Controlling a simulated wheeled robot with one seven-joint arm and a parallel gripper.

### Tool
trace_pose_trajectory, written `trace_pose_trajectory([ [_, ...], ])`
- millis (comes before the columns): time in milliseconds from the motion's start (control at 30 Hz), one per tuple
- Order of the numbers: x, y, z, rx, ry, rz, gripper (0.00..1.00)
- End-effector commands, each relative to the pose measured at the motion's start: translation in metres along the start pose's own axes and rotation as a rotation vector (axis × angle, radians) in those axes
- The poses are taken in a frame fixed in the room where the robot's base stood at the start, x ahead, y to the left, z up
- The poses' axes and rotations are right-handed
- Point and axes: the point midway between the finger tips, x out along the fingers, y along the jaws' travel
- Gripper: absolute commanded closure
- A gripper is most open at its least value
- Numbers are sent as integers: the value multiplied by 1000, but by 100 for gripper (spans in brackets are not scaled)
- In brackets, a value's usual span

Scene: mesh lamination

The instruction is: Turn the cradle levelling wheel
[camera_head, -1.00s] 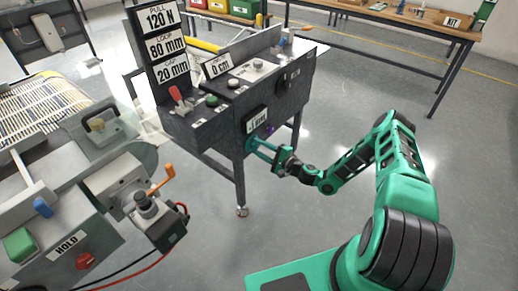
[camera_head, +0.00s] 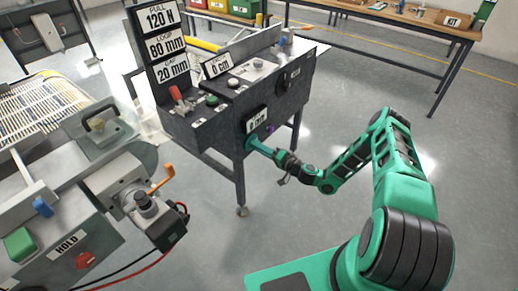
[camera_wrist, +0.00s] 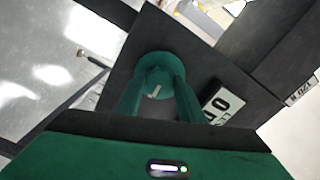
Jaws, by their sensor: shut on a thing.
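The levelling wheel (camera_wrist: 160,62) is a round, dark green knob on the dark panel of the machine stand. In the head view the wheel (camera_head: 250,140) is mostly hidden by my fingers. My gripper (camera_wrist: 156,84) is shut on the wheel, one green finger on each side; it also shows in the head view (camera_head: 256,145), reaching in from the right. A small display (camera_head: 257,119) above the wheel appears to read 0 mm. The same display (camera_wrist: 222,103) shows tilted beside my fingers in the wrist view.
The stand's top carries a red lever (camera_head: 178,96), buttons and a 0 cm sign (camera_head: 216,64). A tall sign (camera_head: 163,45) reads 120 N, 60 mm, 20 mm. A mesh machine with a HOLD label (camera_head: 68,244) stands at left. Floor around my arm is clear.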

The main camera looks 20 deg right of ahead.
Motion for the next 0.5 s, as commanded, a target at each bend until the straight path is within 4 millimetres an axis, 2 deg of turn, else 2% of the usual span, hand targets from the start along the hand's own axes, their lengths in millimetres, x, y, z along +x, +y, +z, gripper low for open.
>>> trace_pose_trajectory([
  [33, -2, 5, -2, -23, 4, 11, 87],
  [500, -3, 6, -1, -86, 2, 14, 87],
])
